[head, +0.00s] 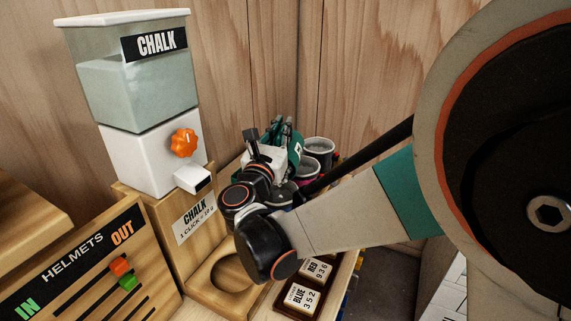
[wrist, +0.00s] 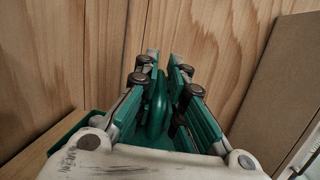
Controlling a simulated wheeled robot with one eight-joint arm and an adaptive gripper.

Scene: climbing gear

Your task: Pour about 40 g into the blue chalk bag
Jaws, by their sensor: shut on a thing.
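The chalk dispenser (head: 130,95) stands at the left in the head view, with an orange knob (head: 183,142) and a white spout (head: 193,178). Its label (head: 195,218) reads CHALK and 1 CLICK, with a small gram figure. My gripper (head: 284,128) is behind my wrist, right of the dispenser. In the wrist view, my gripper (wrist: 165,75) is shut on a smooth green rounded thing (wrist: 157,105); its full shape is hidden. Round grey-rimmed bags (head: 319,148) stand just right of my gripper, one with a magenta side. I cannot pick out the blue chalk bag.
A round recess (head: 222,275) lies in the wooden base below the spout. Tags reading BLUE 352 (head: 301,297) and RED 936 (head: 317,268) lie to its right. A HELMETS IN/OUT board (head: 75,265) is front left. Wooden walls close the back.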

